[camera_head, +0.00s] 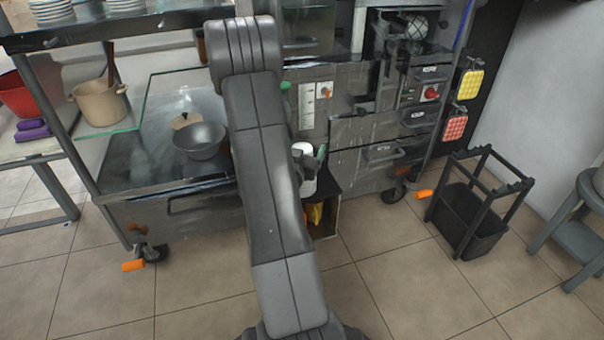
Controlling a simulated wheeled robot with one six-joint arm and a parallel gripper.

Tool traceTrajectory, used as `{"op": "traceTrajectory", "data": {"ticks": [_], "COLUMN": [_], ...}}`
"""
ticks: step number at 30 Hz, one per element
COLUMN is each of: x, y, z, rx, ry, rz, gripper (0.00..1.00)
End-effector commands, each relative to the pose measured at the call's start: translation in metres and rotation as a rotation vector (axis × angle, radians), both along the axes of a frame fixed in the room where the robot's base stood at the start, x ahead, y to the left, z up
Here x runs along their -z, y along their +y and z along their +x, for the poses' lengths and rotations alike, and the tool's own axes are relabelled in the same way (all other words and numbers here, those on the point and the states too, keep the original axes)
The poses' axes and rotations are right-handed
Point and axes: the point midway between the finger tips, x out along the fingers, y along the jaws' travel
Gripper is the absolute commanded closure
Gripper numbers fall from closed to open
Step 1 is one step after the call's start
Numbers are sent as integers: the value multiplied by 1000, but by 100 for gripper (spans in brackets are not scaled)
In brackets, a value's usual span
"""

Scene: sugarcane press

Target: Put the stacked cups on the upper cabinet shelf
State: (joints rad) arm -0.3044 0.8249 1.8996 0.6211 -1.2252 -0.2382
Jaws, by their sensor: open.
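My arm rises through the middle of the view and hides much of what lies behind it. A dark finger-like part just right of the arm appears to be my gripper (308,163), mostly hidden and open. A white cylindrical thing (303,149), possibly the stacked cups, shows at that spot, with more white below the dark part. I cannot tell whether they touch. The upper shelf (170,27) is at the top left and holds stacks of white plates (52,9).
A grey bowl (199,141) sits on the steel counter (150,172), near a beige pot (100,102). Drawers (382,153) stand right of the arm. A black bin frame (470,220) and a grey stool (575,240) stand at the right. The tiled floor in front is clear.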

Motion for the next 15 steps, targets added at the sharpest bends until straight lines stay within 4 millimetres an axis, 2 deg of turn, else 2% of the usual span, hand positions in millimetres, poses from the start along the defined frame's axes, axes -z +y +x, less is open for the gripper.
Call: {"op": "traceTrajectory", "data": {"ticks": [5,15], "x": [0,0], "y": [0,0], "z": [0,0], "rx": [0,0], "ry": [0,0], "rz": [0,0], "gripper": [17,82]}}
